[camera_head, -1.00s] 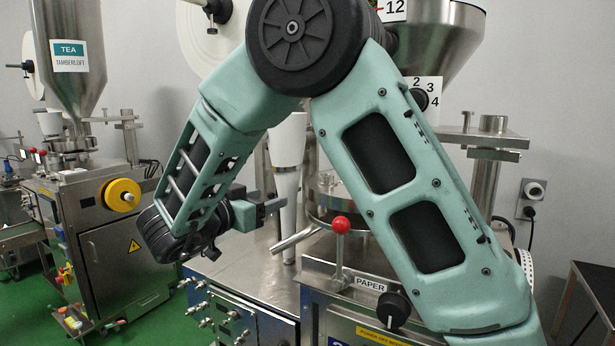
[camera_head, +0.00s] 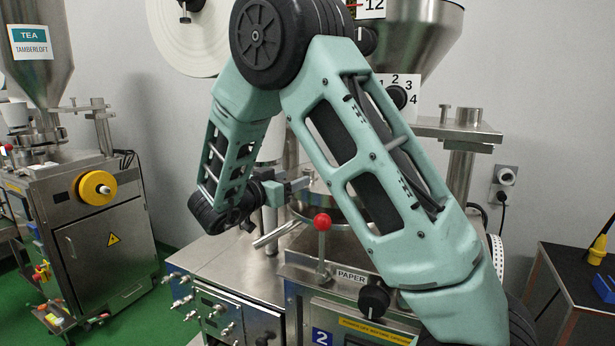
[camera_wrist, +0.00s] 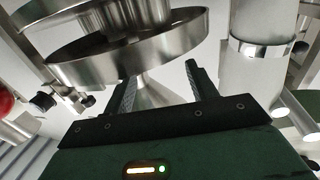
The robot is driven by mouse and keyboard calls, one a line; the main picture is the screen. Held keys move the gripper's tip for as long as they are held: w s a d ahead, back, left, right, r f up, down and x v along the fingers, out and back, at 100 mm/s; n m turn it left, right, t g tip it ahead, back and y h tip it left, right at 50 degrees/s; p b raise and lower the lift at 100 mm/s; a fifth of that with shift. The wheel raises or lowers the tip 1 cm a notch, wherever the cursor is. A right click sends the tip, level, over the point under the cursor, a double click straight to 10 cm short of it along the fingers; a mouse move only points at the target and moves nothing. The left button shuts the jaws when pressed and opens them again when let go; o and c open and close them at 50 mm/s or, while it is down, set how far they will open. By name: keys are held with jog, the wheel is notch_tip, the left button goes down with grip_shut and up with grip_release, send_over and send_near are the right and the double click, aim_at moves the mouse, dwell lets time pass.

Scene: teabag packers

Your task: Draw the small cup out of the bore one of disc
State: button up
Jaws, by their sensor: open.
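My gripper (camera_head: 302,184) is beside the round metal disc (camera_head: 335,213) of the machine, partly hidden behind my arm in the head view. In the wrist view my gripper (camera_wrist: 160,82) is open, with its two dark fingers apart. The disc (camera_wrist: 130,58) shows there as a wide steel rim above and beyond the fingers. A pale metal cone (camera_wrist: 155,94) shows between the fingers, under the rim, and nothing is clearly gripped. I cannot make out the small cup or bore one in either view.
A lever with a red knob (camera_head: 322,222) stands in front of the disc, above the PAPER label (camera_head: 352,276). A white cylinder with a metal band (camera_wrist: 257,50) is right of the fingers in the wrist view. Another tea machine (camera_head: 85,225) stands at left.

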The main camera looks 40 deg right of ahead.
aim_at(303, 172)
jog(key=d, duration=0.1)
jog(key=d+p, duration=0.1)
jog(key=d, duration=0.1)
jog(key=d+p, duration=0.1)
jog(key=shift+w+d+r, duration=0.15)
jog(key=shift+w+r, duration=0.1)
jog(key=shift+r, duration=0.05)
jog(key=shift+w+d+f, duration=0.1)
jog(key=shift+d, duration=0.3)
jog(key=c, duration=1.1)
notch_tip(303, 172, up, 10)
jog(key=b, duration=0.1)
